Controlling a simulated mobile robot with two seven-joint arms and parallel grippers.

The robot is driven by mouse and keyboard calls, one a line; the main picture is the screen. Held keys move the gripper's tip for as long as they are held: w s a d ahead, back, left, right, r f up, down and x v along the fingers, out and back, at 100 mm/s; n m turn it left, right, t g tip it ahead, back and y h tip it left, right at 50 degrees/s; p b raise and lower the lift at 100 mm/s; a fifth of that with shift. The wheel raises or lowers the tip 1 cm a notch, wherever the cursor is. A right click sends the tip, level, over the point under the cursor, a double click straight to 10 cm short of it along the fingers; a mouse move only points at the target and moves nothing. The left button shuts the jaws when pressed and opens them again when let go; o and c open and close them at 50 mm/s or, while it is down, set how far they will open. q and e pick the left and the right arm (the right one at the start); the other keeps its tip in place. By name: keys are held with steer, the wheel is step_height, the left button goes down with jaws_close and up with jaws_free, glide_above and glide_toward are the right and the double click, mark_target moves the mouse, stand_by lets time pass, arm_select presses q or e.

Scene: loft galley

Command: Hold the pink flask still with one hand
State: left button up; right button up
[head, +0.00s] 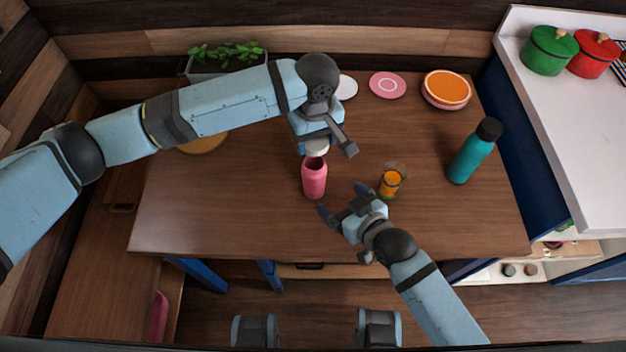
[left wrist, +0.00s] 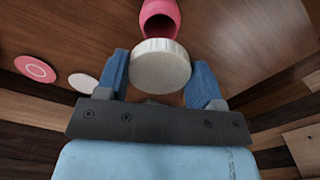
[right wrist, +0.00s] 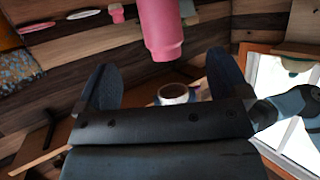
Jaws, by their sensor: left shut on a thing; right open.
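The pink flask (head: 314,180) stands upright on the table with its dark mouth open. My left gripper (head: 318,140) is above it, shut on a white lid (head: 317,148). In the left wrist view the lid (left wrist: 160,68) sits between the fingers, apart from the flask mouth (left wrist: 160,26). My right gripper (head: 343,203) is open and empty, in front of the flask and a little to its right. In the right wrist view the flask (right wrist: 160,28) shows beyond the fingertips, not between the fingers.
A glass with orange contents (head: 391,181) stands right of the flask, close to my right gripper. A teal bottle (head: 472,155) with a dark cap stands farther right. Plates (head: 388,85) and a potted plant (head: 225,57) are at the back. The table's front left is clear.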

mark_target(315, 164)
steer(key=x, duration=1.1)
steer(key=shift+w+a+f, duration=0.15)
steer(key=shift+w+a, duration=0.1)
steer(key=shift+w, duration=0.05)
steer(key=shift+c, duration=0.2)
steer(key=c, duration=1.3)
arm_select(q)
steer(key=shift+f, duration=2.5)
arm_select(e)
steer(key=shift+c, duration=0.2)
arm_select(q)
steer(key=shift+f, duration=0.9)
steer(key=shift+f, duration=0.5)
steer(key=o, duration=0.5)
arm_select(e)
jaws_close()
arm_select(q)
steer(key=o, duration=0.4)
